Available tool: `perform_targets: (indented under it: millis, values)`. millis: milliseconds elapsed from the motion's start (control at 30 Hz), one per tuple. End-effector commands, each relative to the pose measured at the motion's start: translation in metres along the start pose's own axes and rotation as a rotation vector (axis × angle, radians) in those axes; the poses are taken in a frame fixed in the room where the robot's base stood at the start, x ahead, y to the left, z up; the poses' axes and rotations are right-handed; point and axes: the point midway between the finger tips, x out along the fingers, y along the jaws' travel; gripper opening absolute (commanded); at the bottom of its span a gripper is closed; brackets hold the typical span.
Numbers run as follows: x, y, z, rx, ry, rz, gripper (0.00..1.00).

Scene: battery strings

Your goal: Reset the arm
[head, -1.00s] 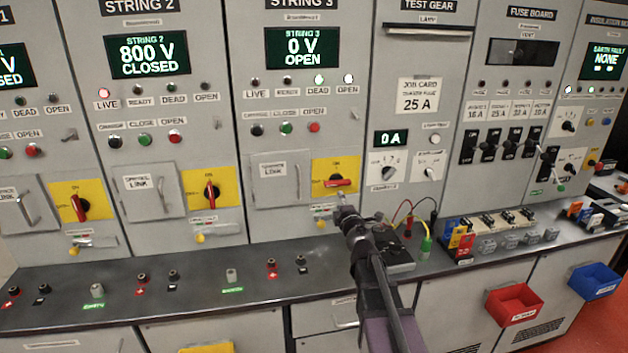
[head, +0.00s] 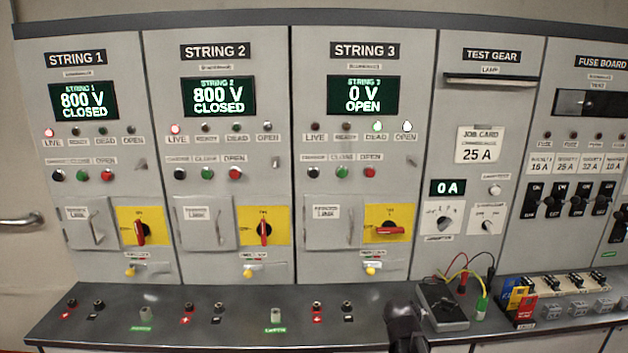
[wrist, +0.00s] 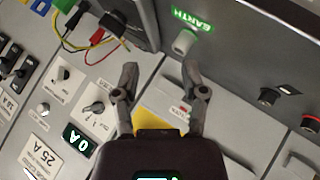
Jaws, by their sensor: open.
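In the wrist view my gripper (wrist: 160,80) has its two fingers spread apart with nothing between them. Past the fingertips are the grey panel and the bench with a green EARTH label (wrist: 192,22). In the head view only a dark part of my arm (head: 405,326) shows at the bottom edge, below the String 3 panel; I cannot make out the fingers there. The String 3 display (head: 363,95) reads 0 V OPEN. Its red switch handle (head: 388,231) lies about level.
The String 1 display (head: 84,100) and String 2 display (head: 219,97) read 800 V CLOSED. A dark meter box (head: 441,305) with coloured leads sits on the bench, right of my arm. Bench sockets (head: 317,307) stand left of it. A door handle (head: 22,220) is at far left.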

Motion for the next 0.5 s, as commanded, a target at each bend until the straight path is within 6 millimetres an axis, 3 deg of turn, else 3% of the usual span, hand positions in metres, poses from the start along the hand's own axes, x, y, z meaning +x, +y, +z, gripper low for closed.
perform_targets:
  millis: [100,300,500]
  values:
    - [-0.013,-0.027,0.033,0.067,-0.141,-0.118,0.56]
    - [-0.045,-0.076,0.079,0.138,-0.377,-0.338,0.56]
    - [-0.08,-0.11,0.108,0.158,-0.547,-0.513,0.56]
